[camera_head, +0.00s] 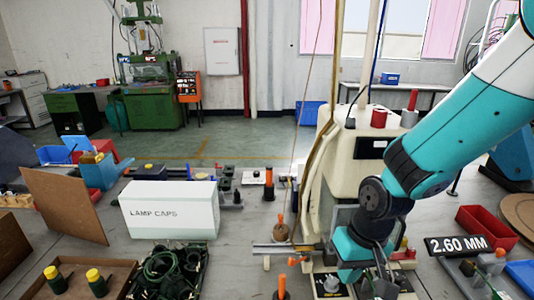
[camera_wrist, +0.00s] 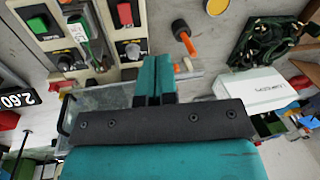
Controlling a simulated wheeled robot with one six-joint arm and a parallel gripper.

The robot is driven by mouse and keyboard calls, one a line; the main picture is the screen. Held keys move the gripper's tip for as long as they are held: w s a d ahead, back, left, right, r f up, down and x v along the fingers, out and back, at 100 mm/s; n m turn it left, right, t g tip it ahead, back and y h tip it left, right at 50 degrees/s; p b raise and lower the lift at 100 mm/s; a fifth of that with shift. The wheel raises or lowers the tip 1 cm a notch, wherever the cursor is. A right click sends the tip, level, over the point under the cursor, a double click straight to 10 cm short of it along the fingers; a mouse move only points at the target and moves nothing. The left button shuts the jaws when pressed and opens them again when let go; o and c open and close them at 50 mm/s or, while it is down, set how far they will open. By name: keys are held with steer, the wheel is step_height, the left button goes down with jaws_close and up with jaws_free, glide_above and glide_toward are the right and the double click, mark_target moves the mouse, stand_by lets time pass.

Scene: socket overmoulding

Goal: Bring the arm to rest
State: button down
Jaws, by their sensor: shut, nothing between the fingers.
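My gripper shows in the wrist view (camera_wrist: 153,64) with its two teal fingers side by side and touching, and nothing between them. In the head view my teal and white arm reaches down from the upper right, and its wrist end hangs low over the bench, right of centre. The fingertips are hard to make out there. In the wrist view the fingers point toward a control box with a red button (camera_wrist: 125,14) and a green button (camera_wrist: 37,25).
A white LAMP CAPS box (camera_head: 170,211) stands on the bench at left, beside a tray of dark green cables (camera_head: 168,272). A cream machine (camera_head: 347,150) stands behind my wrist. A red bin (camera_head: 487,228) and a "2.60 MM" sign (camera_head: 457,245) are at right.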

steer(key=s+r+n+y, duration=0.2)
steer(key=s+r+n, duration=0.3)
steer(key=s+r, duration=1)
steer(key=shift+s+a+r, duration=0.25)
steer(key=shift+a+r, duration=0.1)
steer(key=shift+a, duration=0.1)
steer(key=shift+w, duration=0.1)
steer(key=w+d+f+n+g+h+b, duration=0.1)
steer(key=w+f+n+b, duration=0.3)
steer(key=w+f, duration=0.7)
steer(key=w+d+f+n+g+h+b, duration=0.1)
steer(key=w+d+f+n+h+b, duration=0.2)
steer(key=w+f+n, duration=0.4)
steer(key=w+f+b, duration=0.1)
steer(key=w+f, duration=0.3)
steer(key=f, duration=0.2)
steer(key=shift+d+g, duration=0.3)
steer(key=shift+d, duration=0.05)
steer(key=shift+f, duration=0.1)
steer(key=p+x, duration=0.2)
steer(key=x, duration=1.2)
steer(key=shift+d, duration=0.1)
